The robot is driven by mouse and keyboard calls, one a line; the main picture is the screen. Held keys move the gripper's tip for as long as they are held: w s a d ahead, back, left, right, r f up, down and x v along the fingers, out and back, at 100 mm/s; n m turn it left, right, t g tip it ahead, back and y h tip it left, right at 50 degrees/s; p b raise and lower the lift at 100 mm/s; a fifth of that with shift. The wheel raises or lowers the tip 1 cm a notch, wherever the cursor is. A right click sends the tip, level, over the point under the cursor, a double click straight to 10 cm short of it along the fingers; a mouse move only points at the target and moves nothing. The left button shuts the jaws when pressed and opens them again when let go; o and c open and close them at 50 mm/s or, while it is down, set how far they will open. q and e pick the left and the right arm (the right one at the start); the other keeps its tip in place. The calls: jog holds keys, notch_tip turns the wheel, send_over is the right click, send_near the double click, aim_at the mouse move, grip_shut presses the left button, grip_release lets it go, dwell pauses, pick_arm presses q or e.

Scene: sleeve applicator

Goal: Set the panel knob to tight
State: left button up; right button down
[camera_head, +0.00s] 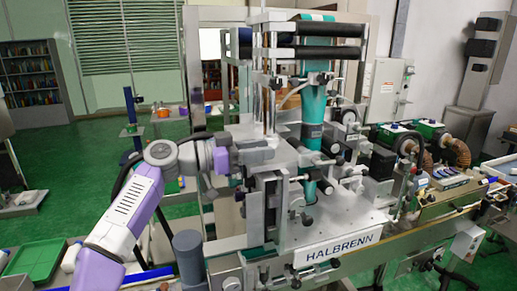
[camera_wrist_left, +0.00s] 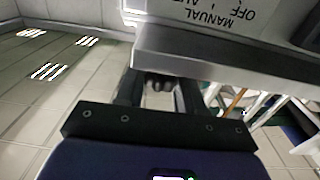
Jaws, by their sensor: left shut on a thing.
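My left arm comes in from the left in the head view, and its gripper (camera_head: 238,157) is up against the left side of the grey machine (camera_head: 345,213) marked HALBRENN. In the left wrist view my left gripper (camera_wrist_left: 159,92) has its two dark fingers on either side of a small dark knob (camera_wrist_left: 159,80), shut on it. The knob is partly hidden under a grey ledge; its setting and any tight mark cannot be read. My right gripper is in neither view.
A pale panel label (camera_wrist_left: 215,12) reading MANUAL and OFF appears upside down above the ledge. A teal sleeve column (camera_head: 314,105) and rollers rise from the machine. A green tray (camera_head: 35,262) lies at the lower left.

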pick_arm(q)
jog(key=o, duration=0.9)
jog(key=shift+o, duration=0.2)
jog(key=b+v, duration=0.1)
jog(key=v, duration=0.6)
jog(key=shift+a, duration=0.25)
jog(key=shift+s, duration=0.1)
